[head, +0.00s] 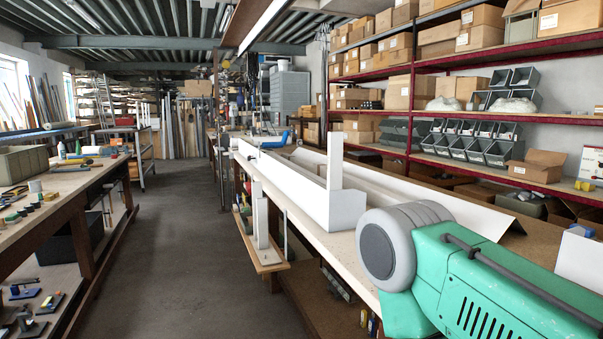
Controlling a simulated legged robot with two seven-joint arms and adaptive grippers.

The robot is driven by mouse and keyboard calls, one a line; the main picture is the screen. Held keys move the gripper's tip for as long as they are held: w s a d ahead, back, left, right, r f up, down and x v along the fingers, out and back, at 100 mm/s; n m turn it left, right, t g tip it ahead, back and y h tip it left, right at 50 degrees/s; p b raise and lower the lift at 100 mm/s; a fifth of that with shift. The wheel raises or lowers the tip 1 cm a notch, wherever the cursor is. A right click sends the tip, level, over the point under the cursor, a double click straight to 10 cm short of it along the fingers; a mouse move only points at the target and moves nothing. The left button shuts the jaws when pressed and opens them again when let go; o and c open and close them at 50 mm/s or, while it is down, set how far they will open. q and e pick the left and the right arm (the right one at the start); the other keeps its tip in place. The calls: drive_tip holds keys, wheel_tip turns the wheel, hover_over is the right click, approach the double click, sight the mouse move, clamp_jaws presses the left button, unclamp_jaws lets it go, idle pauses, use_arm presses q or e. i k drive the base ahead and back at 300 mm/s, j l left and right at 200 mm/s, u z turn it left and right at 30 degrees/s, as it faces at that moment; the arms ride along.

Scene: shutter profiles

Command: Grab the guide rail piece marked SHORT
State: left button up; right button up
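I can read no SHORT marking on any piece, so I cannot tell which one bears it. A long white profile (290,182) lies along the right workbench, running away from me. A white upright piece (334,165) stands at its near end. Two narrow white pieces stand upright on a small wooden ledge at the bench's left side, the nearer one (262,222) in front of the other. Long pale profiles (385,178) lie behind the white one on the bench. Neither of my grippers is in view.
The grey floor aisle (180,240) is clear between the right workbench (300,222) and a left bench (55,183) with bottles and small tools. Red-edged shelves (480,170) with cardboard boxes and grey bins stand behind the right bench. Racks of long stock stand at the back.

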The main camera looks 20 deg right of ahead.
sight(334, 139)
drive_tip(key=i+u, duration=0.1)
drive_tip(key=i, duration=0.9)
drive_tip(key=i+l, duration=0.15)
drive_tip(key=i, duration=0.9)
drive_tip(key=i+j+z, duration=0.2)
drive_tip(key=i+z, duration=0.25)
drive_tip(key=i+j+z, duration=0.4)
drive_tip(key=i, duration=0.15)
